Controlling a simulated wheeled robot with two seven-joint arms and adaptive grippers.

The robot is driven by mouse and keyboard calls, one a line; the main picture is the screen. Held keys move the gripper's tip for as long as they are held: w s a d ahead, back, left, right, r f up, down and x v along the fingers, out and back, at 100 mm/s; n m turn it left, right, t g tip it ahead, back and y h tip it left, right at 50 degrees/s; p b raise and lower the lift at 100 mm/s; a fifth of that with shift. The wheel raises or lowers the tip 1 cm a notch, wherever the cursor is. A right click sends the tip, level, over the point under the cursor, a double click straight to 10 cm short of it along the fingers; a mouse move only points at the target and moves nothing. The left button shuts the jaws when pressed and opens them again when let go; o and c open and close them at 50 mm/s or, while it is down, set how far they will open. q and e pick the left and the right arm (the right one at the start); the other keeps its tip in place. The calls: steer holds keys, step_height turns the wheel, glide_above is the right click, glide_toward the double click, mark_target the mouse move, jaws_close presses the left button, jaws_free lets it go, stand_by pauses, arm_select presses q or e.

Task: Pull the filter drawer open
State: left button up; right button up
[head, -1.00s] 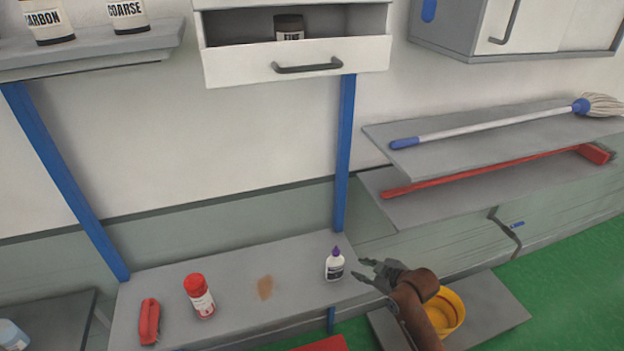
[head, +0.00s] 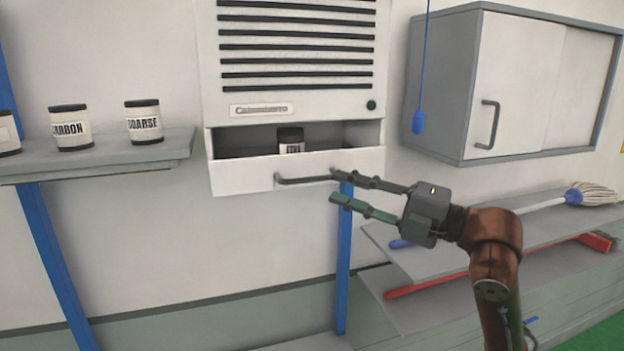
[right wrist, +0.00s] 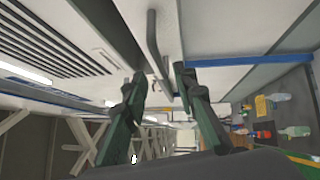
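The filter drawer (head: 240,176) sits at the bottom of a white slatted unit (head: 215,95). It stands partly out, and a dark-lidded jar (head: 290,141) shows inside. Its dark bar handle (head: 300,180) runs across the front; it also shows in the right wrist view (right wrist: 153,40). My right gripper (head: 336,186) is open and empty at the right end of the handle. In the right wrist view its fingertips (right wrist: 159,74) are spread, with the handle ahead between them. I cannot tell whether a finger touches it. My left gripper is not in view.
A shelf (head: 95,168) with labelled jars is left of the drawer. A grey wall cabinet (head: 440,85) hangs at right, with a blue pull cord (head: 418,122) beside it.

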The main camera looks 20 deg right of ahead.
mark_target(315, 181)
steer(key=p+x, duration=0.2)
steer(key=x, duration=0.5)
steer(key=shift+w+a, duration=0.15)
steer(key=shift+w, duration=0.05)
steer(key=shift+c, duration=0.7)
jaws_close()
steer(key=shift+f, duration=0.1)
